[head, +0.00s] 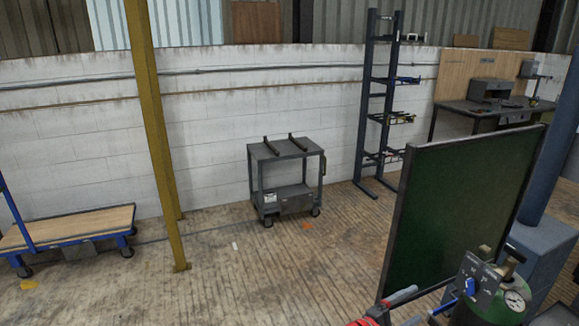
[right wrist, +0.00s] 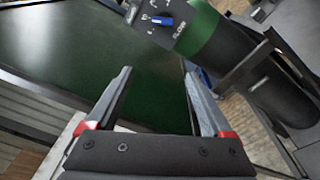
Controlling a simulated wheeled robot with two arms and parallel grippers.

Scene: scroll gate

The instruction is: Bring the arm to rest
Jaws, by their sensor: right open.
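My right gripper (head: 436,297) shows at the bottom of the head view, in front of the dark green panel. In the right wrist view its two grey fingers (right wrist: 158,72), red at their bases, stand apart with nothing between them. A control plate (right wrist: 163,20) with a blue knob (right wrist: 162,21) sits on a green cylinder (right wrist: 195,35) beyond the fingertips. The blue knob (head: 470,286) also shows in the head view, right of the gripper, near a round gauge (head: 514,300). The fingers appear apart from the knob. My left gripper is in neither view.
The framed green panel (head: 455,205) stands close on the right, with a grey-blue cabinet (head: 541,250) and post behind it. A grey cart (head: 287,180), rack (head: 376,100), yellow post (head: 152,120) and flat trolley (head: 75,230) stand farther off. The middle floor is clear.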

